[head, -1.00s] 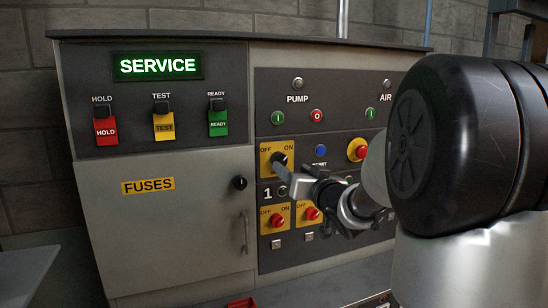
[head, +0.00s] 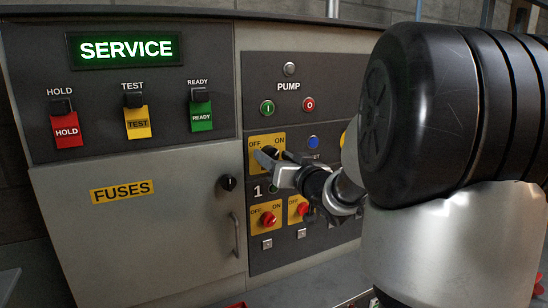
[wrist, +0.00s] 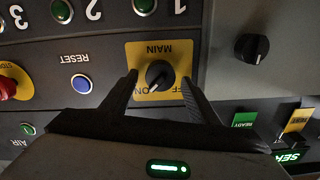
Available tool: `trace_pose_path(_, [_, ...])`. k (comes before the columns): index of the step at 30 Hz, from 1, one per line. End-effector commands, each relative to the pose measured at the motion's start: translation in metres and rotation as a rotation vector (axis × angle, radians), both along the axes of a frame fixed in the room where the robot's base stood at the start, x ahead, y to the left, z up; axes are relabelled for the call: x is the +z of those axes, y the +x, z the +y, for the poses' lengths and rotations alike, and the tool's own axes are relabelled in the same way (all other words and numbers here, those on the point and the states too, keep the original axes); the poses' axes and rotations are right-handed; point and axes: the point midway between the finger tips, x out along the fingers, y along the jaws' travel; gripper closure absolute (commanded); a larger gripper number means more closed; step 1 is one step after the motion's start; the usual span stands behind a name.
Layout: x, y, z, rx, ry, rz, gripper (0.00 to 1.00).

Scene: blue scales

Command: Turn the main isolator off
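The main isolator is a black rotary knob (wrist: 160,75) on a yellow plate (wrist: 140,50) marked MAIN, OFF and ON; the wrist view shows it upside down. In the head view its yellow plate (head: 257,141) is at the panel's middle, the knob largely hidden behind my gripper (head: 272,163). In the wrist view my gripper (wrist: 160,77) is open, with one finger on each side of the knob and gaps between.
Red knobs on yellow plates (head: 268,219) sit just below. A blue reset button (wrist: 82,84) and a red stop button (wrist: 12,82) are nearby. Another black knob (wrist: 251,47) is on the fuses door (head: 140,230). My arm hides the panel's right part.

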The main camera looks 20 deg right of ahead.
Motion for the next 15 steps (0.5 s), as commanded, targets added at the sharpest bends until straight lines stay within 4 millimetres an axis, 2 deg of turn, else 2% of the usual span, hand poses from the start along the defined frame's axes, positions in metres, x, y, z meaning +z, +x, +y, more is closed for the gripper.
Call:
trace_pose_path(1, [0.0,0.0,0.0,0.0,0.0,0.0,0.5])
trace_pose_path(6, [0.0,0.0001,0.0001,0.0,0.0,0.0,0.78])
trace_pose_path(8, [0.0,0.0001,0.0001,0.0,0.0,0.0,0.86])
trace_pose_path(15, [-0.0009,0.0002,0.0005,0.001,-0.022,-0.001,0.86])
